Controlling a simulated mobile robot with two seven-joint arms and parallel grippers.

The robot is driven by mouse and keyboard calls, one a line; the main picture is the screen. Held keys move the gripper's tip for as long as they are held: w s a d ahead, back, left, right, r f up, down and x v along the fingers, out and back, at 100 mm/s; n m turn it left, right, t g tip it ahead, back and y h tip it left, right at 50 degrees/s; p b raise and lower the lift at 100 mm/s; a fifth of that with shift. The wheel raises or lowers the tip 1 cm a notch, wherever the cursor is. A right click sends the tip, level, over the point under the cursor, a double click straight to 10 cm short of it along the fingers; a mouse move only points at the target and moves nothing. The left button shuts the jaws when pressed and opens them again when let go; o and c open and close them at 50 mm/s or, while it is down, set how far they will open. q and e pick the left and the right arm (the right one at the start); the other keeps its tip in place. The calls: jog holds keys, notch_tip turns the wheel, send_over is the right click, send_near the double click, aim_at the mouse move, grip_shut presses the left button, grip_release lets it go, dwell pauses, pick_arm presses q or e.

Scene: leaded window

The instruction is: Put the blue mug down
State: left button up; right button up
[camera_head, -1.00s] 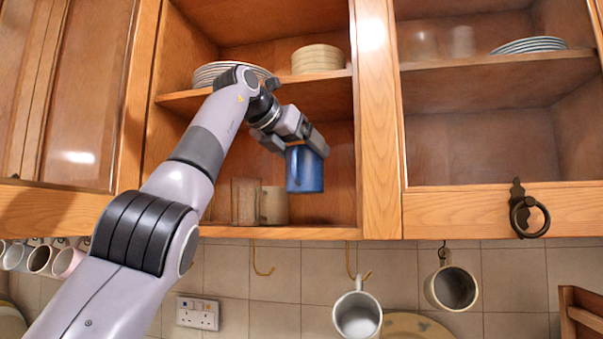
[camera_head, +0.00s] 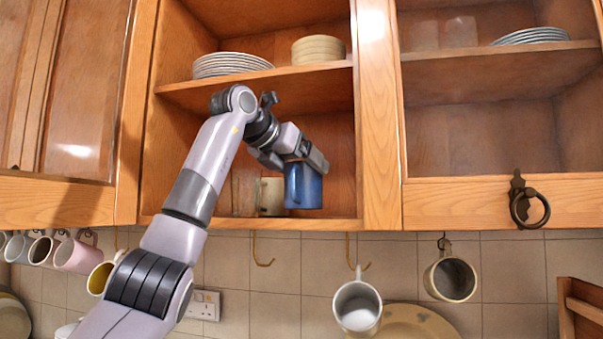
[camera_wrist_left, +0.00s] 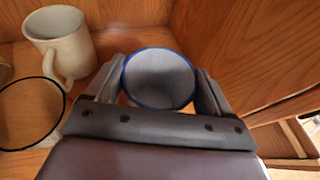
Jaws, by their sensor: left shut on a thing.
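The blue mug (camera_head: 304,188) is upright inside the open cupboard, just above or at its bottom shelf (camera_head: 330,223); I cannot tell whether it touches. My left gripper (camera_head: 297,165) is shut on the mug from above. In the left wrist view the mug's blue rim and pale inside (camera_wrist_left: 160,78) show between the two fingers (camera_wrist_left: 155,92). A cream mug (camera_head: 270,196) stands to its left on the same shelf, apart from it; it also shows in the left wrist view (camera_wrist_left: 62,42). My right gripper is not in view.
A clear glass (camera_wrist_left: 30,112) stands left of the gripper, near the cream mug. The upper shelf (camera_head: 290,75) holds stacked plates (camera_head: 230,65) and bowls (camera_head: 318,50). Mugs (camera_head: 357,305) hang on hooks below. The cupboard's right post (camera_head: 377,130) is close to the blue mug.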

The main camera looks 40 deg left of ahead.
pick_arm(q)
jog(key=shift+w+f, duration=0.15)
jog(key=shift+f, duration=0.5)
jog(key=shift+f, duration=0.15)
jog(key=o, duration=1.5)
jog(key=shift+r, duration=0.25)
jog(key=b+v, duration=0.1)
jog(key=v, duration=1.1)
